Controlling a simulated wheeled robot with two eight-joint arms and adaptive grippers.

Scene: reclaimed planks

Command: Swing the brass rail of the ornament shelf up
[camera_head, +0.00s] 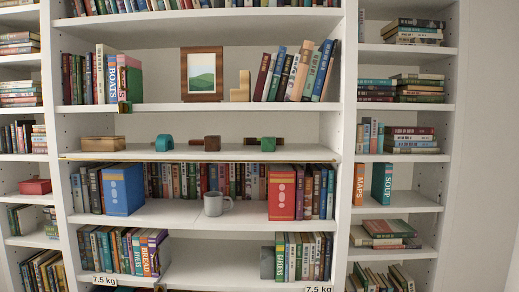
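The ornament shelf (130,155) is the white middle shelf of the central bookcase. The brass rail (100,159) is a thin gold line running along its front edge, nearly level from the left side to the right side. It lies low, at the height of the board. On the shelf stand a wooden box (103,143), a teal ornament (164,143), a brown wooden ornament (212,143) and a green and brown ornament (268,144). Neither of my grippers is in view.
Below stand a grey mug (213,204), a blue box-like volume (122,190) and a red one (282,193), with books behind. Above are books and a framed picture (202,74). White uprights (346,130) bound the bay. The space before the shelf looks clear.

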